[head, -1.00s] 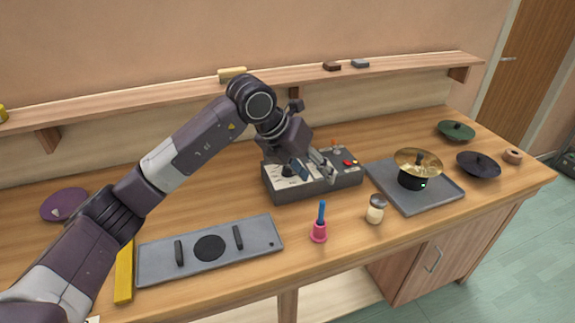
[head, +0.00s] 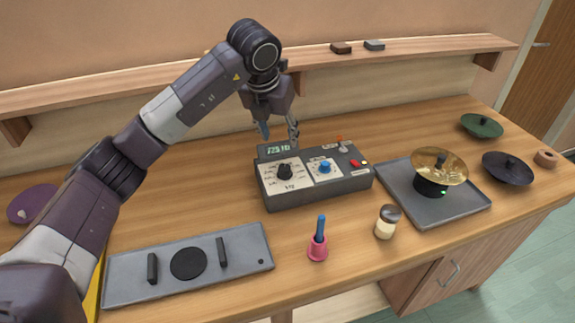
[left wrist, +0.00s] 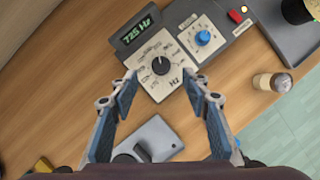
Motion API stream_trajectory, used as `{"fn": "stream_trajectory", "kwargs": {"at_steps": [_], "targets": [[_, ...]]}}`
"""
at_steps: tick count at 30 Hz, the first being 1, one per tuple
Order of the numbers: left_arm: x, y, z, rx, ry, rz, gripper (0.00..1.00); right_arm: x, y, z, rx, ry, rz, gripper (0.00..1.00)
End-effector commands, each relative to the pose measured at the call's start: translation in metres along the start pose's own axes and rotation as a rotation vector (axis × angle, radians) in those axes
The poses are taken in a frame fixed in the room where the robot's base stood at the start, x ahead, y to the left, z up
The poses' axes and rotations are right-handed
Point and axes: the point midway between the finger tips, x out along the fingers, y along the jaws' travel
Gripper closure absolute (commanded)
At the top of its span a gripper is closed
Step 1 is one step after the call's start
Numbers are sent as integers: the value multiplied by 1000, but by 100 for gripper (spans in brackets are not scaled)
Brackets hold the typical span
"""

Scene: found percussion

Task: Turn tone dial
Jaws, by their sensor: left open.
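The grey control box (head: 318,194) stands on the workbench. It has a black dial (head: 285,171) on a white scale plate marked Hz, a blue knob (head: 325,167) on a second plate, and a lit green display (head: 277,149). In the left wrist view the display (left wrist: 137,27) seems to read 725 Hz. My left gripper (head: 278,131) is open and empty, above the box's back left part. In the left wrist view its two fingers (left wrist: 161,82) spread apart, with the black dial (left wrist: 161,66) just beyond and between the tips. My right gripper is not in view.
A pink-and-blue handbell (head: 318,243) and a small jar (head: 387,222) stand in front of the box. A grey tray (head: 445,208) with a brass cymbal (head: 440,165) is to the right. A grey plate with two handles (head: 130,284) lies front left. A shelf (head: 430,55) runs behind.

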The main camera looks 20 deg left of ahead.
Motion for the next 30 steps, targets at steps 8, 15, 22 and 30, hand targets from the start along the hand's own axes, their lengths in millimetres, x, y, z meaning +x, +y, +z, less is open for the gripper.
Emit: {"fn": "stream_trajectory", "kwargs": {"at_steps": [8,15,22,30], "targets": [[39,0,-16,1,0,-1,57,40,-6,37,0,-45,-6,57],[55,0,-22,0,-1,-1,57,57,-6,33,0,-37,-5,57],[79,0,-23,-1,5,-1,57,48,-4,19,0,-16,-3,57],[119,-1,-22,0,3,-2,57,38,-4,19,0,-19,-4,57]]}}
